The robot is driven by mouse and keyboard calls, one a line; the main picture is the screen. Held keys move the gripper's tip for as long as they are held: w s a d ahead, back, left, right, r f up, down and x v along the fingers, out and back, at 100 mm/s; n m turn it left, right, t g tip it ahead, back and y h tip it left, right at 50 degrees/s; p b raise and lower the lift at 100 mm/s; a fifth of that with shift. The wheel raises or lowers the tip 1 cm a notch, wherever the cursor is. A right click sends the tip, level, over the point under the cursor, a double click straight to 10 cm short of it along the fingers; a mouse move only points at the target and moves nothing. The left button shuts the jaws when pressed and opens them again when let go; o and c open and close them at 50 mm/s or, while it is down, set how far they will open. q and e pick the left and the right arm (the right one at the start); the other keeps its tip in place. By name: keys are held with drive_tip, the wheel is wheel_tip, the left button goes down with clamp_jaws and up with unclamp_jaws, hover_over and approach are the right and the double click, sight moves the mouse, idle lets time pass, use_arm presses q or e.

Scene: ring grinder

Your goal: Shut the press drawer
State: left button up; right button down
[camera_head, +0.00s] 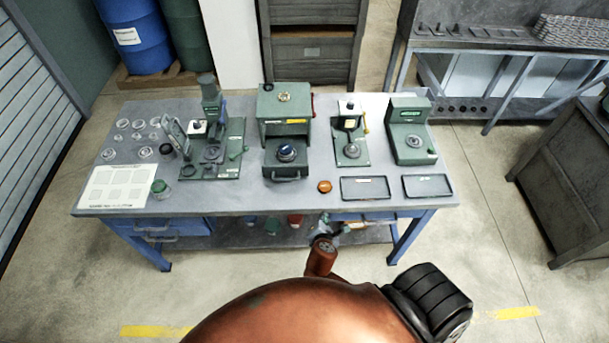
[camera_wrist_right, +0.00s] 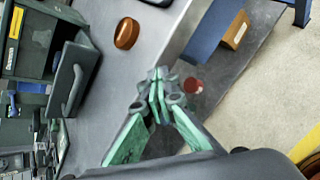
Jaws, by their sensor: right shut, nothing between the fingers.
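The green press (camera_head: 284,128) stands near the middle of the workbench. Its drawer (camera_head: 270,168) is pulled out toward me, with a dark round piece (camera_head: 287,151) in it. In the right wrist view the drawer front (camera_wrist_right: 86,67) and its bar handle (camera_wrist_right: 75,90) show at the left. My right gripper (camera_head: 326,226) is at the bench's front edge, to the right of the drawer and nearer me. Its green-padded fingers (camera_wrist_right: 160,82) are shut and empty, apart from the drawer. My left gripper is in neither view.
An orange disc (camera_head: 324,186) lies on the bench right of the drawer; it also shows in the wrist view (camera_wrist_right: 126,33). Two dark trays (camera_head: 365,188) (camera_head: 427,186) lie further right. A green machine with a tall column (camera_head: 211,110) stands left of the press.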

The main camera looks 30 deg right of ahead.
sight(304, 171)
drive_tip(key=w+a+r+n+t+h, duration=0.1)
drive_tip(key=w+a+r+n+t, duration=0.4)
drive_tip(key=n, duration=0.5)
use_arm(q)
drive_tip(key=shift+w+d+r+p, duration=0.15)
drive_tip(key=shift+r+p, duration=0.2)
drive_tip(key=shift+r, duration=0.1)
use_arm(e)
drive_tip(key=shift+g, duration=0.5)
drive_tip(key=r+x, duration=0.1)
drive_tip(key=x, duration=0.8)
drive_tip(key=r+x, duration=0.1)
drive_tip(key=x, duration=0.4)
drive_tip(key=shift+w+d+r, duration=0.2)
drive_tip(key=shift+w+d, duration=0.2)
drive_tip(key=shift+w, duration=0.1)
